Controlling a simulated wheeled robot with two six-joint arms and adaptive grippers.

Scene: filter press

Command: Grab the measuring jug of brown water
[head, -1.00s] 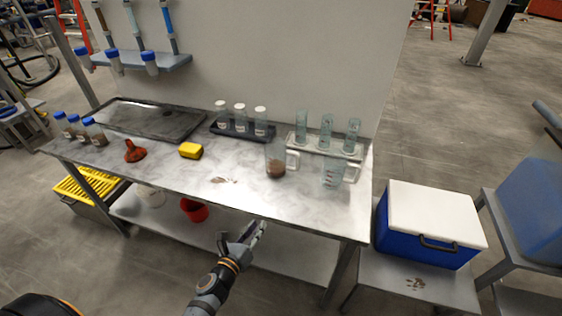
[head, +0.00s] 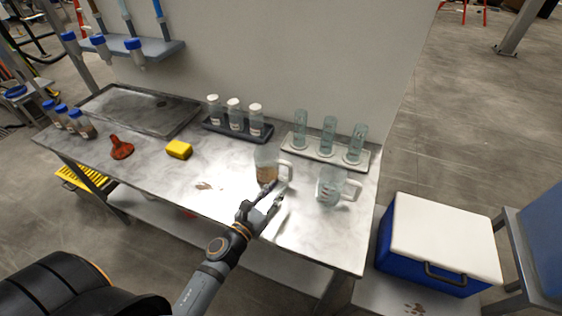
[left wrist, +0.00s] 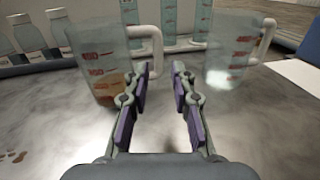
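The measuring jug of brown water (head: 266,172) stands upright on the metal table, its white handle to the right. In the left wrist view it (left wrist: 97,62) is at the upper left, with brown liquid low inside and red marks on its wall. A second, clear jug (head: 328,187) stands to its right and shows at the upper right of the left wrist view (left wrist: 231,50). My left gripper (head: 274,198) is open and empty, just in front of the brown-water jug; in the left wrist view its fingers (left wrist: 159,75) point below the jug's handle. My right gripper is not in view.
Behind the jugs stand a rack of glass cylinders (head: 325,155) and a tray of white-capped bottles (head: 237,128). A yellow sponge (head: 179,149), a red funnel (head: 121,148) and a dark tray (head: 140,108) lie left. A blue cooler (head: 440,243) stands right.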

